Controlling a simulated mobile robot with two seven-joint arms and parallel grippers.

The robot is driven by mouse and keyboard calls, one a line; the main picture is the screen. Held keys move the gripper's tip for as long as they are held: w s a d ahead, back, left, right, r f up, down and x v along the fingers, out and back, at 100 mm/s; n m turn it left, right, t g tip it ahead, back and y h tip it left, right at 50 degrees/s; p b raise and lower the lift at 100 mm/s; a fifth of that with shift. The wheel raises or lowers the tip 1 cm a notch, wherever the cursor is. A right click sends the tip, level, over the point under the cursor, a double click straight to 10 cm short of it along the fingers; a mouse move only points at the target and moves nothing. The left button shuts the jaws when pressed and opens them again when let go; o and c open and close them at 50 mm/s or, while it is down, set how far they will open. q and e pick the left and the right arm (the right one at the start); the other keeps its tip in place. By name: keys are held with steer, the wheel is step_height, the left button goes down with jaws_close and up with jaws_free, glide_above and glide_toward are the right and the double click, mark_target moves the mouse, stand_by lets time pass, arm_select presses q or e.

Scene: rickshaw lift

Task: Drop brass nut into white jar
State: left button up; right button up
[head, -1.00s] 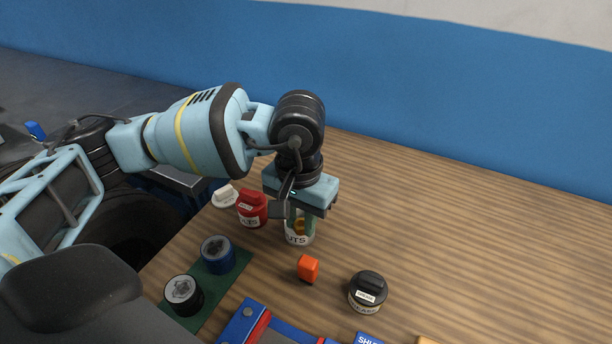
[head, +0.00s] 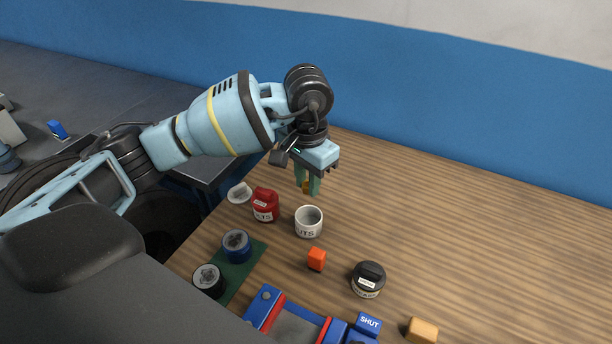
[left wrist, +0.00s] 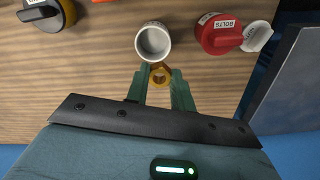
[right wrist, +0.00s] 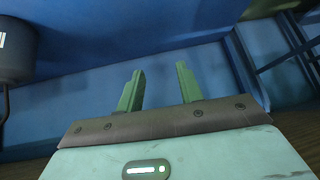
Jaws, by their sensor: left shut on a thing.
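The white jar (head: 308,222) stands open and upright on the wooden table, its label partly readable as "UTS". It also shows in the left wrist view (left wrist: 153,42), with its mouth toward the camera. My left gripper (head: 308,188) is shut on the brass nut (left wrist: 160,75), a small ring between the green fingertips. The gripper is above the table on the far side of the jar, and the nut appears clear of the jar's rim. My right gripper (right wrist: 158,85) shows only in the right wrist view, open and empty, away from the jar.
A red "BOLTS" jar (head: 265,205) and a white lid-like piece (head: 240,193) stand left of the white jar. An orange block (head: 317,259), a black-lidded jar (head: 368,279) and a blue tray (head: 265,305) are nearer. The table's right side is clear.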

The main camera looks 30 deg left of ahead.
arm_select(q)
steer(key=shift+f, duration=0.6)
steer(key=b, duration=0.2)
glide_above(307, 219)
steer(key=shift+f, duration=2.4)
steer(key=o, duration=0.8)
steer(key=shift+o, duration=1.3)
steer(key=shift+r, duration=0.1)
